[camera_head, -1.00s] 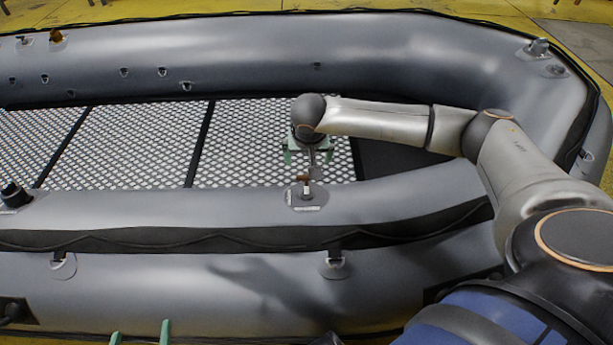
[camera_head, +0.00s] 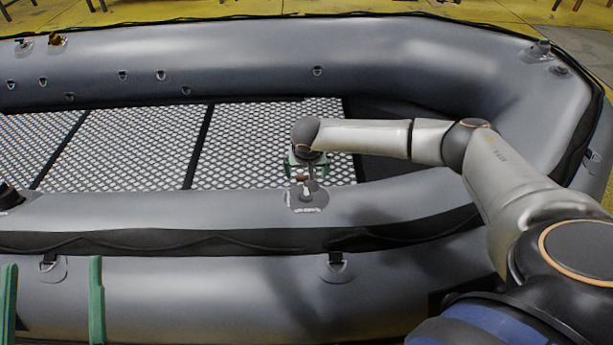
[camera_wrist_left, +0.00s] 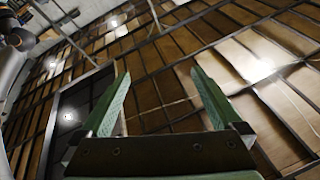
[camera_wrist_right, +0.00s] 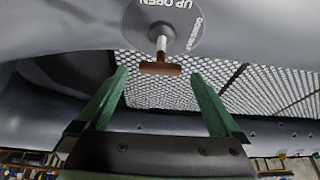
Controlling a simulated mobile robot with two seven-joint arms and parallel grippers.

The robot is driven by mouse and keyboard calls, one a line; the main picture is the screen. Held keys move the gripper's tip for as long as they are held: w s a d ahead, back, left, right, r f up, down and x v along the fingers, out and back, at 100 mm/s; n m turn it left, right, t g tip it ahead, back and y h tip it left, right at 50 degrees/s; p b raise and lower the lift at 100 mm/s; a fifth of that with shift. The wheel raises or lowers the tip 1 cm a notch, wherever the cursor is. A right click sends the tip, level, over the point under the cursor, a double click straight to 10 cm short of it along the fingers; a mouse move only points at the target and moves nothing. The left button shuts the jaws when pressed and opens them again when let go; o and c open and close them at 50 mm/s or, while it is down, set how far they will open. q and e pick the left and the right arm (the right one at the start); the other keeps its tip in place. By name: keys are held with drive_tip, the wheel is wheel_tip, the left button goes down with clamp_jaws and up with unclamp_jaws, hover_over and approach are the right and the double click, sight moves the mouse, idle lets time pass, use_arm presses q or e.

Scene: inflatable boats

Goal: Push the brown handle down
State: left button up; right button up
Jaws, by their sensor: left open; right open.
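The brown handle (camera_head: 303,178) is a small bar on a pale stem, on a round grey valve plate (camera_head: 307,197) on the near tube of the boat. In the right wrist view the brown handle (camera_wrist_right: 160,68) is a short crossbar beside the plate (camera_wrist_right: 166,27) marked "UP OPEN". My right gripper (camera_head: 304,160) is open, with green fingers. In its wrist view the handle appears between and slightly beyond the fingertips (camera_wrist_right: 160,74); contact cannot be told. My left gripper (camera_head: 52,262) is open and empty at the lower left, and its wrist view shows its fingers (camera_wrist_left: 158,70) pointing at the ceiling.
The grey inflatable boat (camera_head: 180,58) fills the view, its near tube (camera_head: 150,215) running across. A perforated floor (camera_head: 140,145) lies inside it. A black fitting (camera_head: 10,196) sits on the near tube at left. Yellow floor (camera_head: 480,8) shows beyond the boat.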

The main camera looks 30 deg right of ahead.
use_arm(q)
drive_tip(key=shift+s+d+r+m+t+h, duration=0.1)
drive_tip(key=shift+s+r+m+t+h, duration=0.3)
drive_tip(key=shift+r, duration=0.5)
drive_tip(key=shift+s+d+r+m+t+h, duration=0.1)
drive_tip(key=shift+s+r+m+t+h, duration=0.1)
drive_tip(key=shift+s+r+m+h, duration=0.5)
use_arm(e)
drive_tip(key=shift+x, duration=0.8)
use_arm(q)
drive_tip(key=shift+w+r+n, duration=0.15)
drive_tip(key=shift+w+n, duration=0.05)
drive_tip(key=shift+n, duration=0.1)
use_arm(e)
drive_tip(key=shift+c, duration=0.4)
clamp_jaws()
